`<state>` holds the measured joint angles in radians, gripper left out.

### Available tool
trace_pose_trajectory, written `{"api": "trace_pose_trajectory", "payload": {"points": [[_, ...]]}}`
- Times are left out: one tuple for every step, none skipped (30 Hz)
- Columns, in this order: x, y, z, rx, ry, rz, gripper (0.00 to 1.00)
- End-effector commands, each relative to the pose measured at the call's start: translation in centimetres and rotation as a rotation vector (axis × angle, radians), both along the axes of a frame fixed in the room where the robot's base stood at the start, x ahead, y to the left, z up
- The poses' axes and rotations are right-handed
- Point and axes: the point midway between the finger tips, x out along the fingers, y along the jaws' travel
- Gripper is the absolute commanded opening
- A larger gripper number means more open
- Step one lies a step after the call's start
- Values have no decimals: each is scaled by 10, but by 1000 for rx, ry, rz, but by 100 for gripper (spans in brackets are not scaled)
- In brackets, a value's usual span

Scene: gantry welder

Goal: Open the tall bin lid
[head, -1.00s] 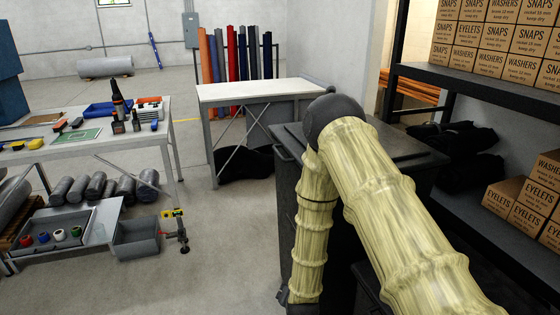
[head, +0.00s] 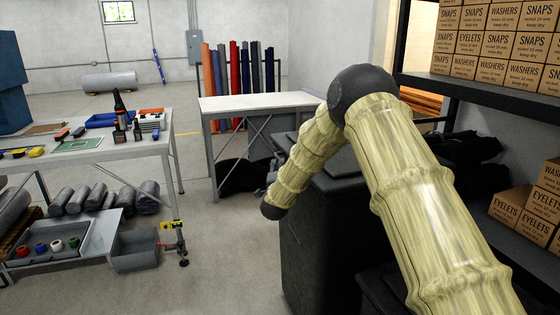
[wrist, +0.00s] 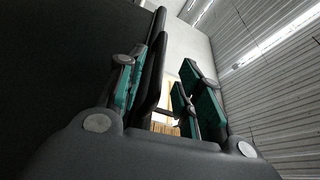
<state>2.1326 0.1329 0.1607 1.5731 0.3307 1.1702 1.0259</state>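The tall bin (head: 325,245) is a dark grey-black box at the centre right in the head view, partly behind my arm. Its lid (head: 340,185) lies across the top and looks closed, though my arm covers much of it. In the wrist view my gripper (wrist: 160,78) is open, with teal pads on both fingers. A dark rim-like edge (wrist: 151,80) runs up between the fingers, close to the left one. I cannot tell whether they touch. A large dark surface (wrist: 50,60), apparently the bin, fills the left of that view.
A white-topped table (head: 262,101) stands just beyond the bin. A shelf (head: 490,88) with stacked cartons is at the right. A workbench (head: 100,150) with tools is at the left, with a grey tub (head: 135,250) below. The floor between bench and bin is clear.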

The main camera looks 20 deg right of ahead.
Motion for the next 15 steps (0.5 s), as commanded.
{"api": "trace_pose_trajectory", "payload": {"points": [[8, -3, 2, -1, 1, 0, 35], [13, -4, 2, -1, 0, 0, 35], [19, -7, 3, -1, 0, 0, 35], [24, -8, 3, -1, 0, 0, 35], [28, -10, 3, -1, 1, 1, 35], [34, -12, 3, -1, 0, 0, 35], [38, -14, 4, -2, 2, 0, 35], [42, -15, 4, -2, 1, 1, 35], [46, -17, 4, -2, 2, 1, 35], [50, -18, 4, -2, 1, 1, 35], [52, -19, 4, -2, 2, 1, 35], [56, -20, 4, -2, 2, 1, 35], [59, -21, 5, -1, 1, 1, 35], [61, -22, 5, -2, 2, 1, 35], [63, -22, 5, -2, 2, 2, 35]]}}
